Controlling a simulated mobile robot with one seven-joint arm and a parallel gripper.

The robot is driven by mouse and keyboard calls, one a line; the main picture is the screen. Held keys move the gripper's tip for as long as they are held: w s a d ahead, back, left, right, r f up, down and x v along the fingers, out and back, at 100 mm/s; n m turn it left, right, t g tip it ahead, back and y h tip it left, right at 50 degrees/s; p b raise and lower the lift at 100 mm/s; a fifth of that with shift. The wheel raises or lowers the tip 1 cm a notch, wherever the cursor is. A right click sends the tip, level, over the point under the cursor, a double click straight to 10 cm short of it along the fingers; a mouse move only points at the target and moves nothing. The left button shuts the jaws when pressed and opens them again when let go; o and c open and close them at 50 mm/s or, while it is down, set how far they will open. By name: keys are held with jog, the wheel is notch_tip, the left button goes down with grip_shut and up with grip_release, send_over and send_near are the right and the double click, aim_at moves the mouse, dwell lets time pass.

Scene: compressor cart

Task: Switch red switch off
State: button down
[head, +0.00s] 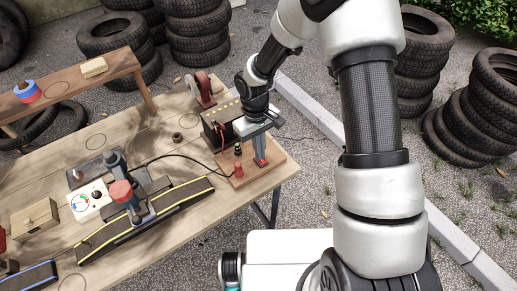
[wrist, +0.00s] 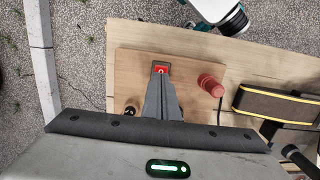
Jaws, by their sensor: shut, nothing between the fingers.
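The red switch (wrist: 161,69) is a red rocker with a white mark in a dark frame on a wooden board (wrist: 135,66). In the wrist view my gripper (wrist: 161,82) is shut and empty, its fingertips at the near edge of the switch and covering part of it. I cannot tell whether they touch it. In the head view my gripper (head: 260,157) points down over the right part of the board (head: 245,180). The switch is hard to make out there. The rocker's position is unclear.
A red cylindrical part (wrist: 210,85) stands right of the switch and a small black knob (wrist: 130,111) to its left. A black box (head: 220,125) stands behind the board. A yellow-edged belt (head: 180,200) lies to the left.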

notch_tip(320, 180, up, 14)
jog(key=w+p, duration=0.1)
jog(key=p, duration=0.1)
jog(key=shift+w+a, duration=0.2)
jog(key=shift+a, duration=0.25)
